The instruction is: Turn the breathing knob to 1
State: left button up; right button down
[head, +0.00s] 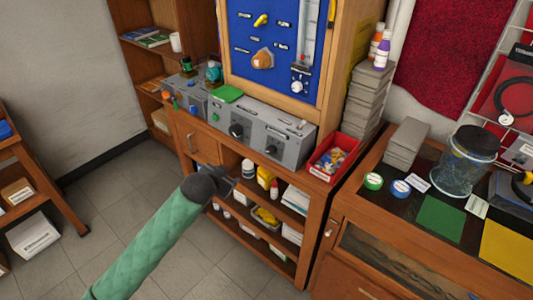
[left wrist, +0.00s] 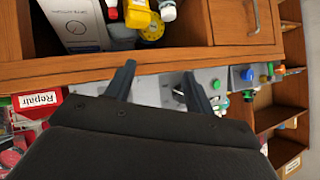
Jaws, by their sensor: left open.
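A grey bench unit (head: 262,133) stands on the wooden cabinet, with black knobs on its front: one at the left (head: 236,130) and one further right (head: 271,147). The labels are too small to read, so I cannot tell which is the breathing knob or where it points. My left gripper (head: 226,180) is in front of the cabinet, below and apart from the unit, and holds nothing. In the left wrist view its two fingers (left wrist: 158,82) are spread, with the grey unit (left wrist: 150,91) behind them. My right gripper is not in view.
A blue panel (head: 240,45) with a yellow and an orange knob rises behind the unit. A smaller grey box (head: 188,92) with coloured knobs stands left, a red bin (head: 333,157) right. Open shelves with bottles (head: 264,177) lie below.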

pick_arm(q)
jog(key=d+f+h, duration=0.3)
jog(key=d+h, duration=0.2)
jog(key=d, duration=0.1)
jog(key=t+h, duration=0.3)
jog(key=h, duration=0.1)
send_near(269, 152)
jog(key=p+x, duration=0.1)
jog(key=x, duration=0.2)
jog(key=p+x, duration=0.1)
jog(key=x, duration=0.3)
jog(key=shift+d+r, duration=0.1)
jog(key=shift+r, duration=0.1)
jog(key=shift+w+d+f+p, duration=0.1)
jog(key=shift+w+d+p, duration=0.25)
jog(key=shift+w+d, duration=0.15)
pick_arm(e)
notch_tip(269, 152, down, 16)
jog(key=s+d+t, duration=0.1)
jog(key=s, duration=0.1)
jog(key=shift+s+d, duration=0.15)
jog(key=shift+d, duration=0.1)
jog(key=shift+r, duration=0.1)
pick_arm(q)
jog(key=c, duration=1)
